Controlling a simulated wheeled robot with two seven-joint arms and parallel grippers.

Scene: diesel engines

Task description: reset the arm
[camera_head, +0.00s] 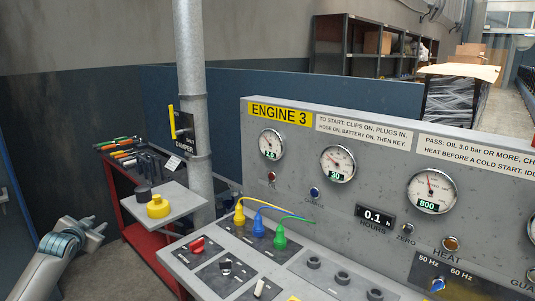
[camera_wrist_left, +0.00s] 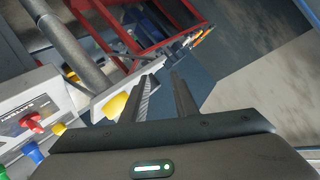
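My left arm comes in from the lower left in the head view, and its gripper (camera_head: 92,234) is in free air left of the console. In the left wrist view the two fingers of the left gripper (camera_wrist_left: 163,92) stand apart with nothing between them. A yellow cap-like knob (camera_head: 158,206) and a black one (camera_head: 143,192) sit on a small grey shelf (camera_head: 184,202) to the right of the gripper. The yellow knob also shows beside the fingers in the left wrist view (camera_wrist_left: 115,105). My right gripper is in neither view.
The Engine 3 console (camera_head: 300,170) fills the right, with gauges, a red switch (camera_head: 197,244) and yellow, blue and green plugs (camera_head: 280,238). A red tool cart (camera_head: 140,238) and a grey pole (camera_head: 193,100) stand behind the shelf. Floor shows around the left gripper.

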